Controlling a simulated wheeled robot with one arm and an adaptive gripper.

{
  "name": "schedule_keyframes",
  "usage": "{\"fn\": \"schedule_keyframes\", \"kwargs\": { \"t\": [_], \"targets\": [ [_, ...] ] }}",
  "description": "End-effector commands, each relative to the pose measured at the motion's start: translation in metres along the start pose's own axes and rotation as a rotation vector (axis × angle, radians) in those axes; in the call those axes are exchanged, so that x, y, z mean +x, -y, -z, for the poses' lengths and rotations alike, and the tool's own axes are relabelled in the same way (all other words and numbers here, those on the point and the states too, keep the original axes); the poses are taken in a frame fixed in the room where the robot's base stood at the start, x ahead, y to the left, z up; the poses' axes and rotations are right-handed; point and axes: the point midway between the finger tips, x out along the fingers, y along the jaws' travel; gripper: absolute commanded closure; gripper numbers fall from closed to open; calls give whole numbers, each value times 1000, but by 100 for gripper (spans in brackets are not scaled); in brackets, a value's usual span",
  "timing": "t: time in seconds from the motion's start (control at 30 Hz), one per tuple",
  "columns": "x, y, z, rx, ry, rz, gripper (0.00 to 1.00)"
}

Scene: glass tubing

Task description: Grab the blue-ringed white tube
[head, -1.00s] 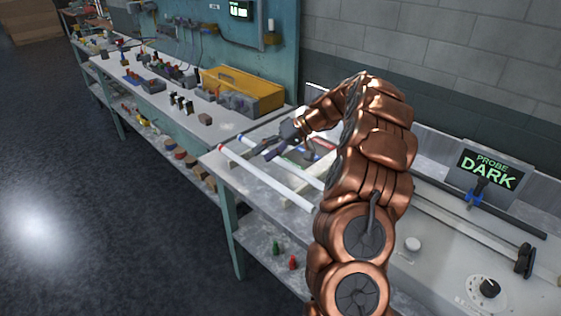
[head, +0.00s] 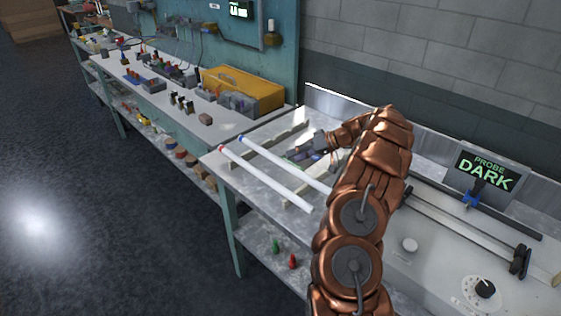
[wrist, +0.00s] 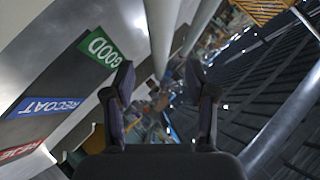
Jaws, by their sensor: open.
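The blue-ringed white tube (head: 284,166) lies on the bench in the head view, its blue ring near its far left end. A red-ringed white tube (head: 266,181) lies roughly parallel, on the front side of it. My gripper (head: 297,154) is on the wall side of the blue-ringed tube, empty and apart from it. In the wrist view my gripper (wrist: 163,88) shows two spread fingers. Two pale tubes run past there, one tube (wrist: 160,35) beyond the gap and another tube (wrist: 201,24) to its right. Their rings are not clear in that view.
Pale support rails (head: 285,133) lie on the bench. Green GOOD (wrist: 100,46) and blue RECOAT (wrist: 44,107) labels show in the wrist view, with a partly cut red one. A PROBE DARK display (head: 488,171) stands at right.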

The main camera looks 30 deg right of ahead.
Motion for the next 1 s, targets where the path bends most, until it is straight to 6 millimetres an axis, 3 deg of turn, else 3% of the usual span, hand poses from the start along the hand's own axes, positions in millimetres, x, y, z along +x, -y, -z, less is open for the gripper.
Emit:
{"fn": "schedule_keyframes", "kwargs": {
  "t": [0.4, 0.63, 1.0],
  "targets": [
    [45, 2, -1, 1, 2, 1, 43],
    [47, 1, -2, 0, 0, 0, 43],
    [47, 1, -2, 0, 0, 0, 82]
  ]
}}
